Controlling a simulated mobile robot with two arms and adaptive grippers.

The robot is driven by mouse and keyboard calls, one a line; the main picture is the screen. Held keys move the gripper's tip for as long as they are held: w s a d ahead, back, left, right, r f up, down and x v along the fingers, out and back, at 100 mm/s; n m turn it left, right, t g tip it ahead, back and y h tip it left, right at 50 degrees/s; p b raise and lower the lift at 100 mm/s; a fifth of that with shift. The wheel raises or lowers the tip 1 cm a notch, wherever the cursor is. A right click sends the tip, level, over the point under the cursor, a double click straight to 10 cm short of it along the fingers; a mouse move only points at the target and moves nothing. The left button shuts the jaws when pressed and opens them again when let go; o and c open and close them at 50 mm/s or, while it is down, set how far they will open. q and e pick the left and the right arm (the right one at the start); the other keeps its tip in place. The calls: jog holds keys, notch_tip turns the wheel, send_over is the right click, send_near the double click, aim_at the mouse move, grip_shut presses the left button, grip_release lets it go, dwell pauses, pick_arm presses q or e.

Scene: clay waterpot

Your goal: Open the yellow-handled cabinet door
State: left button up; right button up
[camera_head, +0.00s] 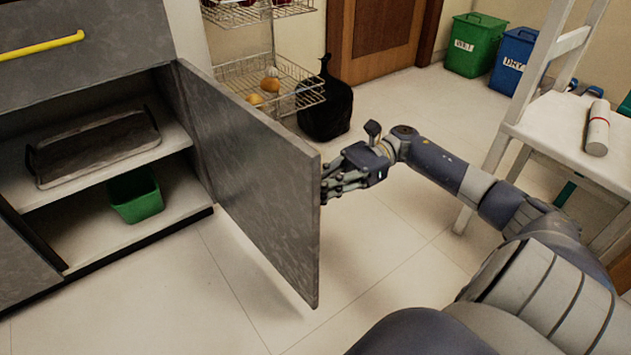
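The grey cabinet door (255,175) stands wide open, swung out from the right side of the cabinet opening. I see its inner face; its outer face and any handle there are hidden. A yellow handle (40,46) shows on the grey front above the opening. My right gripper (331,184) is on the outer side of the door, close to its free edge, with its fingers pointing at the door. The door hides part of the fingertips, so contact and grip cannot be told. My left gripper is not in view.
Inside the cabinet are a dark tray (95,147) and a green bin (136,195). Behind the door stand a wire rack (262,80) and a black bag (327,105). A white chair (560,122) stands at right. The floor before the cabinet is clear.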

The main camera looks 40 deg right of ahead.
jog(key=shift+o, duration=0.9)
jog(key=shift+s, duration=0.1)
jog(key=shift+d, duration=0.1)
jog(key=d, duration=1.1)
jog(key=shift+s+d, duration=0.4)
jog(key=shift+s+a+f, duration=0.1)
